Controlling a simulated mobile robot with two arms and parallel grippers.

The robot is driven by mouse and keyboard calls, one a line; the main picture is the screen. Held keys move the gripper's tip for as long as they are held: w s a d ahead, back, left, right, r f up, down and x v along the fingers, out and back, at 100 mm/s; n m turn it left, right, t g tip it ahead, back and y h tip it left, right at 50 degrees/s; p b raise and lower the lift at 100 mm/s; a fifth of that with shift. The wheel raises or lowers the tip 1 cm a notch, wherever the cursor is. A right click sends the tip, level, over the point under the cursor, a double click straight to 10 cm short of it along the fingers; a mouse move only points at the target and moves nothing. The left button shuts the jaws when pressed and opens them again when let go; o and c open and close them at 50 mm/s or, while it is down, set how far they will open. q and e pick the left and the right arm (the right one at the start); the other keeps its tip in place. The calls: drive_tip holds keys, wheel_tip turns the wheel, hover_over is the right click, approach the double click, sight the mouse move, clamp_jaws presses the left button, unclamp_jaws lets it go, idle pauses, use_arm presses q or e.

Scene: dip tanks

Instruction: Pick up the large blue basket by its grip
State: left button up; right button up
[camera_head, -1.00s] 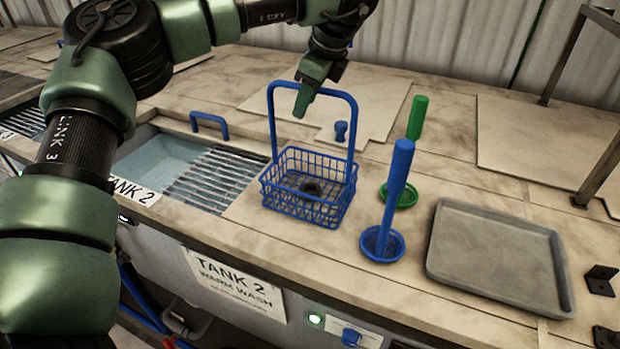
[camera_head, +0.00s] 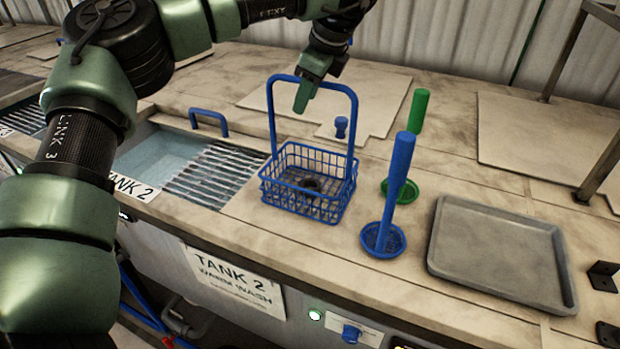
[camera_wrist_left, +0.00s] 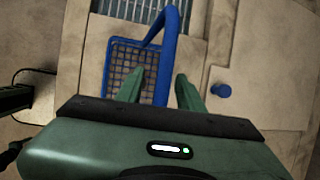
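The large blue wire basket (camera_head: 305,200) stands upright on the counter beside tank 2, its tall arched grip (camera_head: 271,120) raised. A dark round shape shows in the bottom of the basket. My left gripper (camera_head: 303,103) points down at the top of the arch, overlapping it in the head view. In the left wrist view, the two green fingers (camera_wrist_left: 160,73) are spread apart. The blue grip (camera_wrist_left: 168,35) runs between them in that picture, with the basket mesh (camera_wrist_left: 118,60) below. Whether a finger touches the grip I cannot tell. My right gripper is not in view.
Tank 2 (camera_head: 150,160) with its slatted rack (camera_head: 212,175) lies left of the basket. A blue knob (camera_head: 341,127) sits behind.

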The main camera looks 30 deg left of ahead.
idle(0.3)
use_arm(q)
clamp_jaws()
idle(1.3)
